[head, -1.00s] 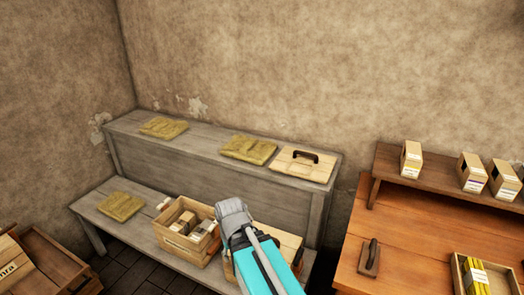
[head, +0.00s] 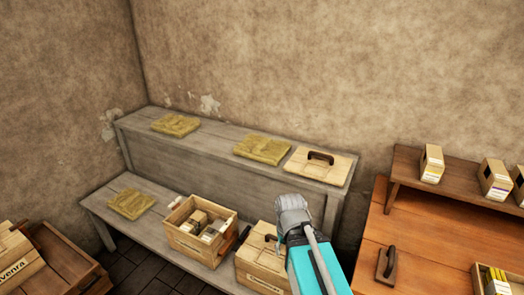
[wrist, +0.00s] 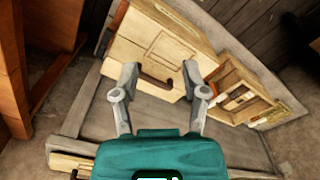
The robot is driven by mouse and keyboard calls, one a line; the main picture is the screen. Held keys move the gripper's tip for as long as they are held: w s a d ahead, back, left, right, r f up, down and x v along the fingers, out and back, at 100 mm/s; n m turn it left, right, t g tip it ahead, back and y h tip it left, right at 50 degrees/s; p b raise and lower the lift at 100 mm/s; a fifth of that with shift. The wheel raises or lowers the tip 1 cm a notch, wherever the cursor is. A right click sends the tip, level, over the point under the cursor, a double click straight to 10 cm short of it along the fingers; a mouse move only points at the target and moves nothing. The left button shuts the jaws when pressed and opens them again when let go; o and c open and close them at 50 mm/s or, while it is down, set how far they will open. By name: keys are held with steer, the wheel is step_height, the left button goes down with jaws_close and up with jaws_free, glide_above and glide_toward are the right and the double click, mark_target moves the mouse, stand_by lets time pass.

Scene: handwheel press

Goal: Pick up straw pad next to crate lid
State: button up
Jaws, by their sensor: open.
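The straw pad (head: 263,149), a folded yellowish pad, lies on the upper level of the grey bench, just left of the crate lid (head: 319,164). The lid is a pale wooden panel with a dark handle. My gripper (wrist: 161,85) is open and empty in the wrist view, with its two fingers spread in front of a closed crate on the lower level. A pale board with a dark handle, probably the crate lid, shows partly at the wrist view's bottom left (wrist: 68,164). The straw pad does not show in the wrist view.
Other straw pads lie on the upper level (head: 175,125) and lower level (head: 130,203). An open crate (head: 188,245) of boxes stands beside the closed crate (head: 257,262). An orange-brown table (head: 420,235) is at right. The upper level between the pads is clear.

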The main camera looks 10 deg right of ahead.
steer(key=shift+d, duration=0.1)
steer(key=o, duration=0.5)
steer(key=shift+w, duration=0.25)
steer(key=shift+o, duration=0.3)
steer(key=w+d+n+t+h, duration=0.1)
steer(key=w+d+n, duration=0.1)
steer(key=w, duration=0.5)
steer(key=shift+w+d+f+n+h+b, duration=0.2)
steer(key=shift+d+f+n+h+b, duration=0.15)
steer(key=shift+n, duration=0.25)
steer(key=w+r+n+t+h+b, duration=0.3)
steer(key=w+n, duration=0.6)
steer(key=w, duration=0.9)
steer(key=w+a+r+n+t+h, duration=0.1)
steer(key=w+a+r+n+t, duration=0.1)
steer(key=w+n, duration=0.6)
steer(key=w+a+r+n+t+h, duration=0.2)
steer(key=w+a+n+t, duration=0.2)
steer(key=w, duration=1.3)
steer(key=a+n, duration=0.2)
steer(key=n, duration=0.2)
steer(key=shift+w+a+r+n+t+b, duration=0.25)
steer(key=shift+a+r+n+t+b, duration=0.05)
steer(key=shift+a+r+t+b, duration=0.1)
steer(key=shift+d+h, duration=0.1)
steer(key=shift+h, duration=0.15)
